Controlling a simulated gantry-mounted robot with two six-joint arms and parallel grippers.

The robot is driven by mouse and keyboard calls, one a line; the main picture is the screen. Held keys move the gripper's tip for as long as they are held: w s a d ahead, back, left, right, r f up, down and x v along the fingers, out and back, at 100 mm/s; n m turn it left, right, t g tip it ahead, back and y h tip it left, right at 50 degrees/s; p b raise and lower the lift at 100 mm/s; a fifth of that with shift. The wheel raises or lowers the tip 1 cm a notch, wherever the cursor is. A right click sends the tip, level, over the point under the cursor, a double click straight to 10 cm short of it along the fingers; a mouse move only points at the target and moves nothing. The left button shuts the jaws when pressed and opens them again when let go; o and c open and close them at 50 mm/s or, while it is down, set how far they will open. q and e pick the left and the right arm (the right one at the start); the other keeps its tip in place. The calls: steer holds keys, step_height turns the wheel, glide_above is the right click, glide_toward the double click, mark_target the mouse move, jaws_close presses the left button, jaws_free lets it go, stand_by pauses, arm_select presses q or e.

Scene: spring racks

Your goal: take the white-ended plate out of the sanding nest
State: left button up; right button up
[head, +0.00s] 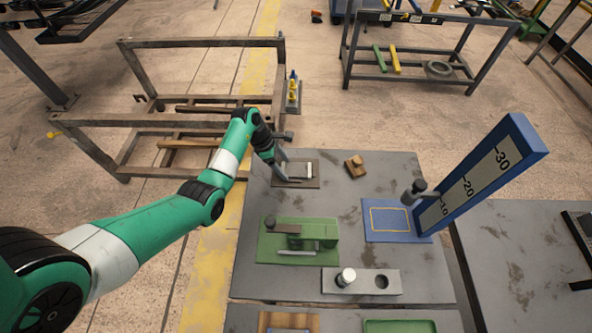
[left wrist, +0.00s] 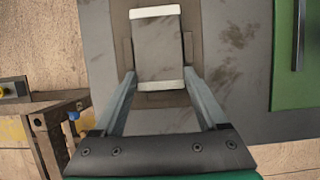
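The white-ended plate (left wrist: 158,50) is grey with a white strip at each end. It lies in the sanding nest (left wrist: 195,15), a flat brown-grey holder on the bench. In the head view the nest (head: 316,184) is at the bench's far left, and one white end of the plate (head: 309,171) shows. My left gripper (left wrist: 159,80) is open, its fingers on either side of the plate's near end. I cannot tell if they touch it. In the head view the left gripper (head: 281,172) hides part of the plate. My right gripper is not in view.
On the bench (head: 345,205) are a small wooden block (head: 355,166), a green fixture (head: 298,243), a blue gauge (head: 480,175) with a scale, and a grey block (head: 361,282) holding a pale cylinder. A metal rack (head: 200,120) stands behind my left arm.

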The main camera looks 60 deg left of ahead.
arm_select(q)
steer(key=c, duration=0.7)
steer(key=shift+c, duration=0.5)
steer(key=shift+r, duration=0.2)
steer(key=shift+r, duration=0.25)
steer(key=r+p, duration=0.1)
steer(key=r, duration=0.1)
steer(key=r+p, duration=0.1)
steer(key=r, duration=0.1)
steer(key=shift+s+d+p, duration=0.15)
steer(key=shift+d+p, duration=0.1)
steer(key=shift+p, duration=0.05)
steer(key=s+d+r+p, duration=0.8)
steer(key=d, duration=0.2)
steer(key=shift+s+d+p, duration=0.15)
steer(key=shift+s+p, duration=0.15)
steer(key=shift+p, duration=0.05)
